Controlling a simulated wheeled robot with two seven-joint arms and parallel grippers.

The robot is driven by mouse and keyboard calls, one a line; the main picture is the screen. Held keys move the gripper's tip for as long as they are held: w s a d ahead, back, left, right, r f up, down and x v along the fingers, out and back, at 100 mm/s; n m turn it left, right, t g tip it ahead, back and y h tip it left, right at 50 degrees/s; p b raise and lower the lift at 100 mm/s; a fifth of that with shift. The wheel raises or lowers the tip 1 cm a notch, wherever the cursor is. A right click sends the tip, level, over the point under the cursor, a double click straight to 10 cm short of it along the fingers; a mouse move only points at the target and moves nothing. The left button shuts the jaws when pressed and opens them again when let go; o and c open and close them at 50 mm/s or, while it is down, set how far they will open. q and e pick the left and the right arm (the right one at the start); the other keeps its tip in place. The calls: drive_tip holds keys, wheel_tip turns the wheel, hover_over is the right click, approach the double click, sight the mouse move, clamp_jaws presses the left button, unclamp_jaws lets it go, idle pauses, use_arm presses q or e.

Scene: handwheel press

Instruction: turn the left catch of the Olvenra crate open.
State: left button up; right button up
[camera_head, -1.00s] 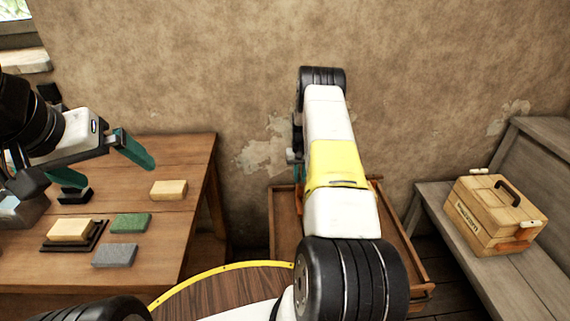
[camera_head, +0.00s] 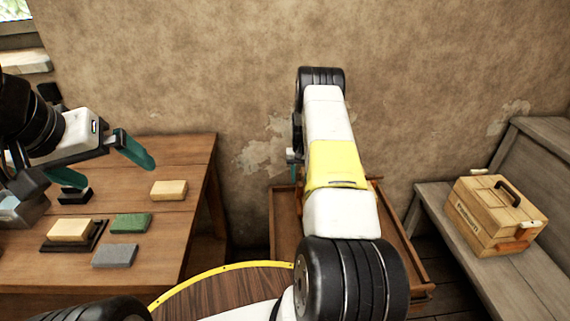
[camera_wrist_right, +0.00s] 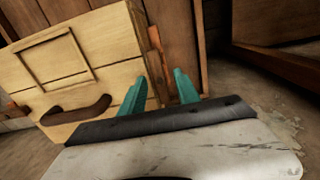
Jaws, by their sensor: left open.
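A pale wooden crate with a brown handle (camera_wrist_right: 78,112) and a framed panel (camera_wrist_right: 55,62) fills the left of the right wrist view. No name shows on it there, so I cannot tell whether it is the Olvenra crate. An orange-brown strip (camera_wrist_right: 157,62), perhaps a catch, runs along its edge. My right gripper (camera_wrist_right: 160,80) is open, its teal fingers on either side of the strip in the picture; contact is unclear. In the head view my own right arm mostly hides this gripper. My left gripper (camera_head: 113,176) is open and empty above the left table.
The left table (camera_head: 180,220) holds several small blocks, including a green one (camera_head: 130,223) and a grey one (camera_head: 115,256). Another wooden crate (camera_head: 480,220), its label too small to read, sits on the grey bench (camera_head: 540,270). A brown tray-like stand (camera_head: 283,212) is partly behind my right arm.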

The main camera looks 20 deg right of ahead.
sight(300, 179)
drive_tip(key=shift+r, duration=0.1)
wheel_tip(300, 179, up, 8)
drive_tip(key=shift+f, duration=0.2)
idle(0.4)
